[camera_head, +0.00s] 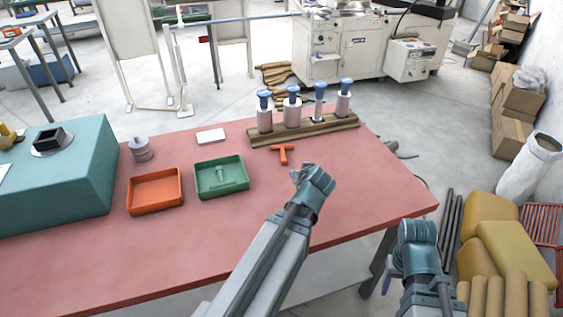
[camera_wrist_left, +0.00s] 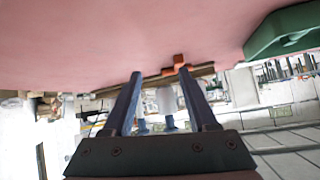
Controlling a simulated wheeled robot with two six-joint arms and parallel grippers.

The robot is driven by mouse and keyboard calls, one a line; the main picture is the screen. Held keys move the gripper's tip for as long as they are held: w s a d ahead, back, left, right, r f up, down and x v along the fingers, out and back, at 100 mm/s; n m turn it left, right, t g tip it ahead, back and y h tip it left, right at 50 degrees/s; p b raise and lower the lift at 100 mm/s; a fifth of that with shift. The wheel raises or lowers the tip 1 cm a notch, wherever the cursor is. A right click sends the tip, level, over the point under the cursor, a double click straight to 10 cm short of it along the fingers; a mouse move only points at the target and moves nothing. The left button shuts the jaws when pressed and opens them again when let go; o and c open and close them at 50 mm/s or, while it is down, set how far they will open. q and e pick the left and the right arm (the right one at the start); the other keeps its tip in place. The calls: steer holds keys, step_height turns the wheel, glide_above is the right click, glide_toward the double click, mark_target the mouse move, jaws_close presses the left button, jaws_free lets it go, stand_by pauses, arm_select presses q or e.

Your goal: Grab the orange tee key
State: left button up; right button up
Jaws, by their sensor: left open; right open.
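The orange tee key (camera_head: 283,153) lies on the red table (camera_head: 240,245), just in front of the wooden bottle rack. My left gripper (camera_head: 300,172) is low over the table, a little to the right of the key and nearer the front. In the left wrist view, which looks upside down, its two fingers (camera_wrist_left: 160,74) are spread and empty. The key (camera_wrist_left: 179,62) shows beyond one fingertip there, apart from it. My right gripper (camera_head: 418,232) is beyond the table's right edge, away from the key; its fingers are hard to make out.
The wooden rack (camera_head: 262,138) holds several blue-capped bottles behind the key. A green tray (camera_head: 205,192) with a green part and an orange tray (camera_head: 150,207) stand to the left. The table's front is clear.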

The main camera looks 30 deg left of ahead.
arm_select(q)
steer(key=shift+n+t+y, duration=0.5)
steer(key=shift+n+t, duration=0.1)
steer(key=shift+n, duration=0.1)
steer(key=a, duration=0.3)
steer(key=w+a+r, duration=0.1)
steer(key=shift+w+a+b, duration=0.1)
steer(key=shift+a+b, duration=0.15)
steer(key=shift+b, duration=0.15)
steer(key=shift+w+a+r, duration=0.15)
steer(key=shift+a+r, duration=0.1)
steer(key=shift+a, duration=0.05)
steer(key=b, duration=0.4)
glide_toward(284, 155)
steer(key=x, duration=0.3)
steer(key=shift+w, duration=0.35)
steer(key=shift+w+a+f, duration=0.1)
steer(key=shift+w+a, duration=0.15)
steer(key=shift+s+b+x, duration=0.2)
steer(key=shift+b+x, duration=1.3)
steer(key=shift+x, duration=1.1)
steer(key=shift+a, duration=0.1)
arm_select(e)
step_height(284, 155, down, 9)
steer(key=shift+r, duration=0.2)
arm_select(q)
jaws_close()
